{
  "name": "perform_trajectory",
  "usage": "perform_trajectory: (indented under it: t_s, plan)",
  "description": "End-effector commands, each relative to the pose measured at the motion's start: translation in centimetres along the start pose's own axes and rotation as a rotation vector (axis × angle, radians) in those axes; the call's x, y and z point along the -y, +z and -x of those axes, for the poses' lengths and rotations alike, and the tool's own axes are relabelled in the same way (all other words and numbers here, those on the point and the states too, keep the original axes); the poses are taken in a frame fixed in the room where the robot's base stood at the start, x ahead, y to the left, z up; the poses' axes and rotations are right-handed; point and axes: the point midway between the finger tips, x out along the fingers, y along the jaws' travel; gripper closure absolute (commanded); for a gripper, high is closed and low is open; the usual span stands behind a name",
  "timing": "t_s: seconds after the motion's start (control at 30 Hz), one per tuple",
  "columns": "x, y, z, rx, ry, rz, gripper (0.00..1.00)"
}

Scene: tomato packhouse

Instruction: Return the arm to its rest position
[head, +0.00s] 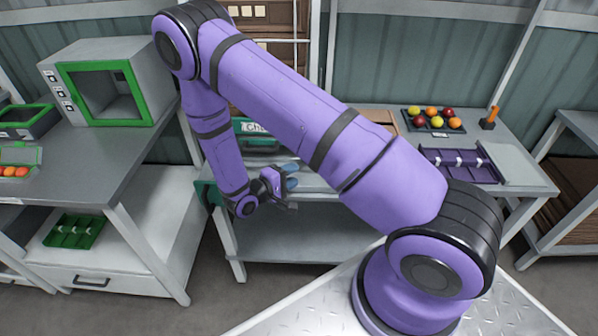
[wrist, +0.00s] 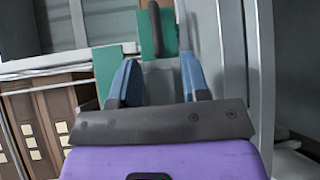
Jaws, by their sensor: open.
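My arm is purple with dark joint bands and fills the middle of the head view, bent down toward the left. My gripper (head: 291,177) is near the front edge of the middle table. In the wrist view my gripper (wrist: 160,80) has its two blue fingers apart with nothing held between them. Beyond the fingertips in the wrist view is a green thing with a dark handle (wrist: 155,28). I cannot tell how far it is from the fingers.
The middle table (head: 520,172) bears a tray of tomatoes (head: 434,127), a purple divided tray (head: 458,166) and an orange-handled tool (head: 490,118). A green-framed box (head: 105,88) stands on the left table (head: 100,155). A green box labelled "Ch" (head: 258,143) is partly hidden behind my arm.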

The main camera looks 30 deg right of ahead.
Motion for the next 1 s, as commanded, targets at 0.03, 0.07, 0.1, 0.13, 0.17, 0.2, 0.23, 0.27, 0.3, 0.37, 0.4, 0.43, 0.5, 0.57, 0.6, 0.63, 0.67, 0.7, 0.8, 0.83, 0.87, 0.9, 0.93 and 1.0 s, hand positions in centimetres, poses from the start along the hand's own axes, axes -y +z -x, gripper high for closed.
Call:
perform_trajectory:
  t_s: [0.03, 0.07, 0.1, 0.13, 0.17, 0.2, 0.23, 0.27, 0.3, 0.37, 0.4, 0.43, 0.5, 0.57, 0.6, 0.63, 0.67, 0.7, 0.8, 0.83, 0.87, 0.9, 0.93, 1.0]
  plan:
    - [0.0, 0.0, 0.2, 0.000, 0.000, 0.000, 0.58]
    - [0.0, 0.0, 0.2, 0.000, 0.000, 0.000, 0.58]
    - [0.0, 0.0, 0.3, 0.000, 0.000, 0.000, 0.58]
    - [0.0, 0.0, 0.3, 0.000, 0.000, 0.000, 0.58]
    - [0.0, 0.0, 0.3, 0.000, 0.000, 0.000, 0.58]
    - [0.0, 0.0, 0.3, 0.000, 0.000, 0.000, 0.58]
    - [0.0, 0.0, 0.3, 0.000, 0.000, 0.000, 0.58]
    - [0.0, 0.0, 0.3, 0.000, 0.000, 0.000, 0.58]
    - [0.0, 0.0, 0.3, 0.000, 0.000, 0.000, 0.58]
    - [0.0, 0.0, 0.3, 0.000, 0.000, 0.000, 0.58]
    - [0.0, 0.0, 0.3, 0.000, 0.000, 0.000, 0.58]
    - [0.0, 0.0, 0.2, 0.000, 0.000, 0.000, 0.58]
    - [0.0, 0.0, 0.2, 0.000, 0.000, 0.000, 0.58]
    - [0.0, 0.0, 0.2, 0.001, -0.001, 0.000, 0.58]
    - [-0.2, 0.0, 0.3, 0.003, -0.002, -0.001, 0.58]
    - [-0.4, 0.0, 0.3, 0.006, -0.004, -0.002, 0.58]
    - [-0.7, 0.0, 0.3, 0.011, -0.008, -0.004, 0.58]
    - [-1.2, 0.1, 0.3, 0.022, -0.015, -0.006, 0.58]
    - [-3.5, 0.3, 0.4, 0.065, -0.048, -0.019, 0.58]
    - [-4.3, 0.5, 0.5, 0.081, -0.061, -0.023, 0.58]
    - [-5.2, 0.7, 0.5, 0.099, -0.076, -0.027, 0.58]
    - [-6.4, 0.9, 0.6, 0.121, -0.097, -0.032, 0.58]
    - [-7.3, 1.2, 0.6, 0.138, -0.114, -0.035, 0.58]
    - [-9.3, 1.8, 0.8, 0.175, -0.157, -0.045, 0.58]
